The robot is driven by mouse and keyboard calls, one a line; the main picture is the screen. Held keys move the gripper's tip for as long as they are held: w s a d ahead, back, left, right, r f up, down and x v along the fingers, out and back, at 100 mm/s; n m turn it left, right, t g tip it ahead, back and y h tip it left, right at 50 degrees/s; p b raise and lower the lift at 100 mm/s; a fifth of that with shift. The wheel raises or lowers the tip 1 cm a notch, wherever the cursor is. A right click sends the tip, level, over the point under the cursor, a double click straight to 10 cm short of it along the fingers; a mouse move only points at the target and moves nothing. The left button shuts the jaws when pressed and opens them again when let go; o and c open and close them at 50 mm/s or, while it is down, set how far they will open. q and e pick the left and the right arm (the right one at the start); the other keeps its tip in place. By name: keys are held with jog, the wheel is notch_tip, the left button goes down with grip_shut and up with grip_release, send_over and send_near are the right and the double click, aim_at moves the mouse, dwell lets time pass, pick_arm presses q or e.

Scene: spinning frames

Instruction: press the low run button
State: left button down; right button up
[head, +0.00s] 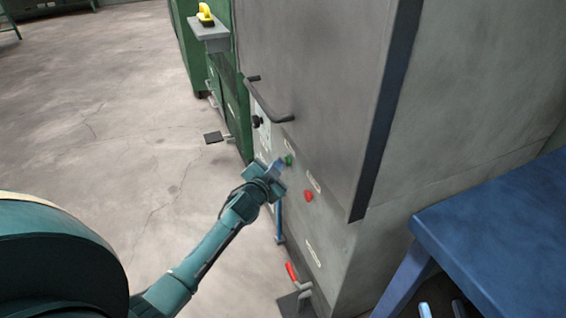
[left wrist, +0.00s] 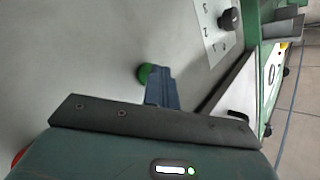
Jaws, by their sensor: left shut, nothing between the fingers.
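The green run button (head: 289,160) sits low on the grey machine front, above and left of a red button (head: 308,196). My left gripper (head: 278,166) is shut and empty, with its fingertips at the green button in the head view. In the left wrist view the shut fingers (left wrist: 160,86) partly cover the green button (left wrist: 146,74), whose left side shows. I cannot tell whether the fingertips touch it. The red button also shows at the lower left edge of the wrist view (left wrist: 18,156). My right gripper is not in view.
A dark handle (head: 270,103) juts from the machine above the buttons. A black knob (head: 257,121) is left of them. A red-handled pedal (head: 291,272) is near the floor. A blue table (head: 490,225) stands at right. The floor at left is clear.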

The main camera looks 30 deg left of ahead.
dwell(0.3)
pick_arm(q)
jog(key=shift+s+a+p, duration=0.55)
jog(key=shift+s+a, duration=0.05)
jog(key=shift+s, duration=0.15)
jog(key=s+a+p, duration=0.2)
jog(key=s+a, duration=0.1)
jog(key=shift+s+a, duration=0.1)
jog(key=shift+s, duration=0.3)
dwell(0.7)
